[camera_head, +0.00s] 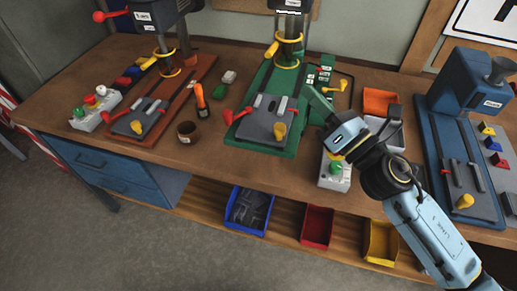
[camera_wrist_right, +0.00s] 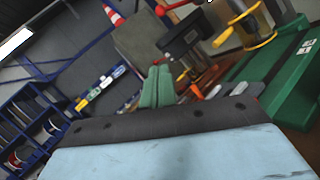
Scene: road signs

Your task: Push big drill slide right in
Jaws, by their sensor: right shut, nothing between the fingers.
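A drill press with a green base (camera_head: 249,131) stands in the middle of the bench. A dark grey slide plate (camera_head: 265,118) lies on that base, with a yellow knob at its front and a red lever at its left. I cannot tell for sure which press is the big drill. My right gripper (camera_head: 312,93) is shut and empty, just right of the green base's slide plate. In the right wrist view its green-grey fingers (camera_wrist_right: 157,85) are together, with the green base (camera_wrist_right: 292,88) to their right. Contact with the press cannot be made out. My left gripper is out of view.
A brown-red drill press (camera_head: 191,88) stands left and a blue machine (camera_head: 463,85) right. A control box with a green button (camera_head: 334,175) sits below my right gripper. Blue, red and yellow bins stand below.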

